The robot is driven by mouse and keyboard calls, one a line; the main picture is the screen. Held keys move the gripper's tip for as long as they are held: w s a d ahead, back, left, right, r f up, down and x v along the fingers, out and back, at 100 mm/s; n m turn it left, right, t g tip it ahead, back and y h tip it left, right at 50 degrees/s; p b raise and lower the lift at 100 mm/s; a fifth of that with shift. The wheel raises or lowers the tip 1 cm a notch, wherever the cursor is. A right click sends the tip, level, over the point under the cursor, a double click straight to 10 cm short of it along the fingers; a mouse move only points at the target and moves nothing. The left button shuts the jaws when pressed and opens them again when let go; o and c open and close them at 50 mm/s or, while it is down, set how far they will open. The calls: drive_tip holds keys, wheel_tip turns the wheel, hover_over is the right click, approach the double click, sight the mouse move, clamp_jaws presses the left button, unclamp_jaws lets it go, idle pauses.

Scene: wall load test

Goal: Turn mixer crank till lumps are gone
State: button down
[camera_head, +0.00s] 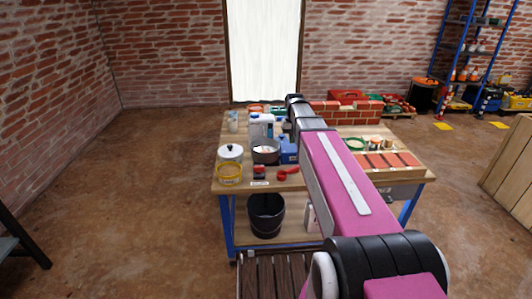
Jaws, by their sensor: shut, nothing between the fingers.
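A dark round pot (265,157) with pale contents stands on the workbench, left of my arm. I cannot make out lumps at this size. No mixer crank can be made out clearly. My magenta arm reaches forward over the bench, and its far end hides what lies behind. My gripper cannot be seen.
A white-lidded pot (230,152), a yellow-rimmed tub (229,174) and a white-and-blue container (261,127) crowd the bench's left side. A brick tray (385,162) and low brick wall (346,115) are on the right. A black bucket (266,215) sits below.

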sight(291, 149)
drive_tip(key=shift+f, duration=1.6)
drive_tip(key=shift+r, duration=0.75)
idle(0.6)
drive_tip(key=shift+s, duration=0.1)
